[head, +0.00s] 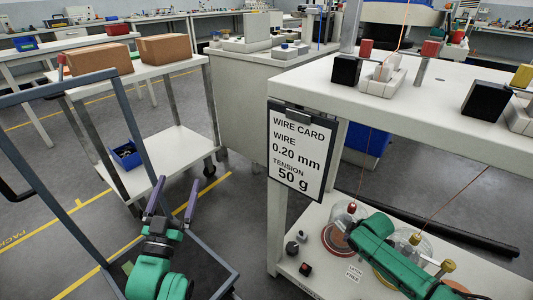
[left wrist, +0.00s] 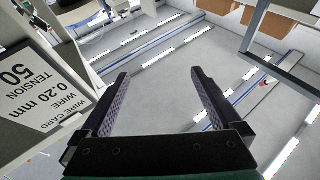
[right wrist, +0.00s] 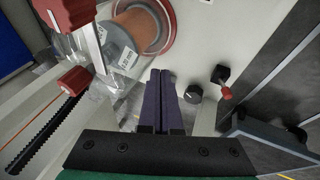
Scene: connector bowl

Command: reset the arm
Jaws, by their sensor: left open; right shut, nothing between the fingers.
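My left gripper (head: 177,183) is open and empty in front of the white cart on the left. My right arm (head: 385,255) reaches in from the lower right over the lower shelf of the right bench. Its fingertips cannot be made out in the head view. In the right wrist view the right gripper (right wrist: 160,73) is shut with its fingers together and nothing between them, close to a copper wire spool (right wrist: 135,35) and a black knob (right wrist: 194,93).
A wire card sign (head: 298,150) hangs at the bench (head: 450,120) edge between my arms. Spools with clear covers stand on the lower shelf (head: 315,265). A blue bin (head: 125,155) sits on the cart's lower shelf (head: 170,155). A grey-blue frame (head: 115,110) stands beside my left arm.

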